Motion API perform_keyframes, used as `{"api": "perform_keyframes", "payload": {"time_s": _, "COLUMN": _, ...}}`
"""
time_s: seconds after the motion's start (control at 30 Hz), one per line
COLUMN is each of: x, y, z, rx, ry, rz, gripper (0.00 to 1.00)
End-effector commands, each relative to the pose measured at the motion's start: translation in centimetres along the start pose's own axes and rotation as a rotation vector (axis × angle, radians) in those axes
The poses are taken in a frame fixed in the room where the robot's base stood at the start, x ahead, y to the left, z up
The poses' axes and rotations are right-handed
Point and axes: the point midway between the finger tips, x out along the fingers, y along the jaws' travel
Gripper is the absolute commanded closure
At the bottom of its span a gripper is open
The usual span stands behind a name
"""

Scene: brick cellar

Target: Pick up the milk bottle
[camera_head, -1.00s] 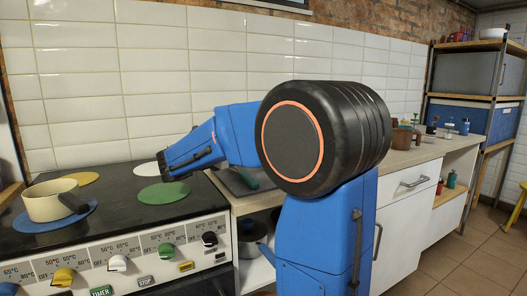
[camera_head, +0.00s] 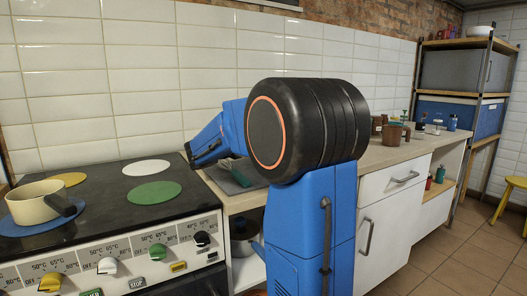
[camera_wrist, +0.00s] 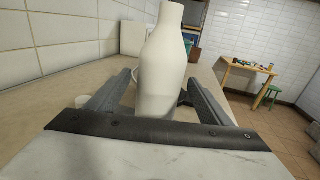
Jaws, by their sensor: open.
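My gripper (camera_wrist: 161,78) is open, with one dark finger on each side of the bottle's lower body. Small gaps seem to show between bottle and fingers; I cannot tell whether either touches. In the head view my own arm hides the gripper and the bottle.
The counter (camera_head: 378,156) carries several brown pots (camera_head: 391,133) to the right. A stove (camera_head: 110,222) with a cream pan (camera_head: 37,202) is at left. A tiled wall (camera_head: 150,80) runs behind.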

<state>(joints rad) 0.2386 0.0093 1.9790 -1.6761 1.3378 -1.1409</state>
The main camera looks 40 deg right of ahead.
Motion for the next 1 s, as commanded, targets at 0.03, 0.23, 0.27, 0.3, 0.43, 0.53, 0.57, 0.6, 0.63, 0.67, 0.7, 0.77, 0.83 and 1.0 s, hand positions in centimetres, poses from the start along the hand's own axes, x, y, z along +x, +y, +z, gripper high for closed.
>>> {"api": "perform_keyframes", "payload": {"time_s": 0.03, "x": 0.2, "y": 0.0, "z": 0.0, "rx": 0.0, "ry": 0.0, "rz": -0.001, "gripper": 0.27}}
{"api": "perform_keyframes", "payload": {"time_s": 0.23, "x": 1.0, "y": 0.0, "z": 0.1, "rx": 0.0, "ry": 0.0, "rz": -0.002, "gripper": 0.27}}
{"api": "perform_keyframes", "payload": {"time_s": 0.27, "x": 1.3, "y": 0.0, "z": 0.1, "rx": 0.0, "ry": 0.0, "rz": -0.001, "gripper": 0.27}}
{"api": "perform_keyframes", "payload": {"time_s": 0.3, "x": 1.7, "y": 0.0, "z": 0.1, "rx": 0.0, "ry": 0.0, "rz": -0.001, "gripper": 0.27}}
{"api": "perform_keyframes", "payload": {"time_s": 0.43, "x": 3.4, "y": 0.0, "z": 0.3, "rx": 0.0, "ry": 0.0, "rz": -0.002, "gripper": 0.27}}
{"api": "perform_keyframes", "payload": {"time_s": 0.53, "x": 4.8, "y": 0.0, "z": 0.3, "rx": -0.001, "ry": 0.0, "rz": -0.003, "gripper": 0.27}}
{"api": "perform_keyframes", "payload": {"time_s": 0.57, "x": 5.1, "y": 0.0, "z": 0.3, "rx": -0.001, "ry": 0.0, "rz": -0.002, "gripper": 0.27}}
{"api": "perform_keyframes", "payload": {"time_s": 0.6, "x": 5.3, "y": 0.1, "z": 0.3, "rx": -0.001, "ry": 0.001, "rz": -0.001, "gripper": 0.27}}
{"api": "perform_keyframes", "payload": {"time_s": 0.63, "x": 5.5, "y": 0.1, "z": 0.3, "rx": -0.001, "ry": 0.0, "rz": -0.001, "gripper": 0.27}}
{"api": "perform_keyframes", "payload": {"time_s": 0.67, "x": 5.6, "y": 0.1, "z": 0.3, "rx": -0.001, "ry": 0.0, "rz": -0.001, "gripper": 0.27}}
{"api": "perform_keyframes", "payload": {"time_s": 0.7, "x": 5.6, "y": 0.1, "z": 0.3, "rx": -0.001, "ry": 0.0, "rz": 0.0, "gripper": 0.27}}
{"api": "perform_keyframes", "payload": {"time_s": 0.77, "x": 5.6, "y": 0.1, "z": 0.3, "rx": 0.0, "ry": 0.0, "rz": 0.0, "gripper": 0.27}}
{"api": "perform_keyframes", "payload": {"time_s": 0.83, "x": 5.6, "y": 0.1, "z": 0.3, "rx": 0.0, "ry": 0.0, "rz": 0.0, "gripper": 0.27}}
{"api": "perform_keyframes", "payload": {"time_s": 1.0, "x": 5.6, "y": 0.1, "z": 0.3, "rx": 0.0, "ry": 0.0, "rz": 0.0, "gripper": 0.6}}
